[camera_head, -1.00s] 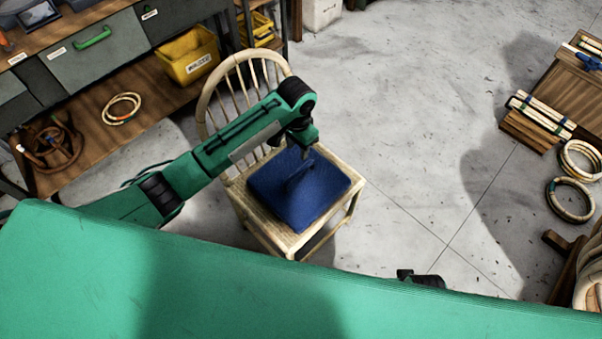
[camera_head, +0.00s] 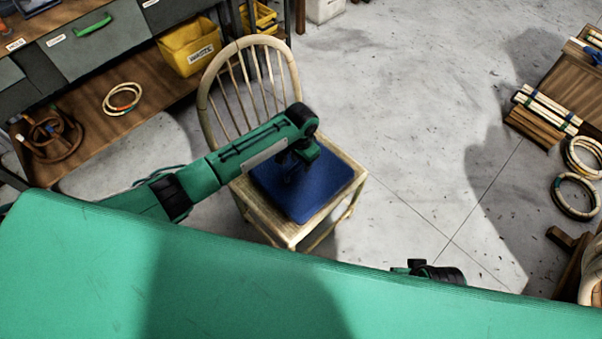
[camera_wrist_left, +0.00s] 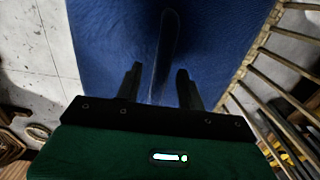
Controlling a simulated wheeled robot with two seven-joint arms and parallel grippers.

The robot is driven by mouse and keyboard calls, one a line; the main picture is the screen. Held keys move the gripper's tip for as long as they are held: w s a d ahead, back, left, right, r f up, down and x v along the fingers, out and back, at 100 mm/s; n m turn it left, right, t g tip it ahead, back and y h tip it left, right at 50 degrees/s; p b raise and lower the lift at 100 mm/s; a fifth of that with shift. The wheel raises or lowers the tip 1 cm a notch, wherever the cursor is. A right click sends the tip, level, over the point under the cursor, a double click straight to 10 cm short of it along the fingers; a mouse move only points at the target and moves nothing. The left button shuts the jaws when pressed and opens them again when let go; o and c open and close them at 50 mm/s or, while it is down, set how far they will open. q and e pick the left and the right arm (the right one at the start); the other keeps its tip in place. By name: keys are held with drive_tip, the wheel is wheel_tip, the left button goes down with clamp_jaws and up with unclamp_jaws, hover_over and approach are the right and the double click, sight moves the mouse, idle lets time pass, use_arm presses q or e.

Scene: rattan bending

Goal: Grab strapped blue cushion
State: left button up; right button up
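The blue cushion (camera_head: 318,190) lies on the seat of a pale rattan chair (camera_head: 284,232). In the left wrist view the cushion (camera_wrist_left: 100,45) fills most of the upper picture, and its raised blue strap (camera_wrist_left: 168,35) runs toward the gap between my fingers. My left gripper (camera_head: 289,177) points down just over the cushion. In the wrist view my left gripper (camera_wrist_left: 160,78) is open, its two dark fingers standing apart on either side of the strap's near end. In the head view my arm hides the strap. My right gripper does not show.
The chair's spindled back (camera_head: 240,80) rises behind my left arm. A workbench with a lower shelf (camera_head: 75,140) and a yellow bin (camera_head: 188,48) stands at the left. Rattan coils (camera_head: 574,195) lie at the right. The grey floor (camera_head: 410,110) between is clear.

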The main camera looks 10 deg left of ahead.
use_arm(q)
clamp_jaws()
drive_tip(key=shift+r, duration=0.15)
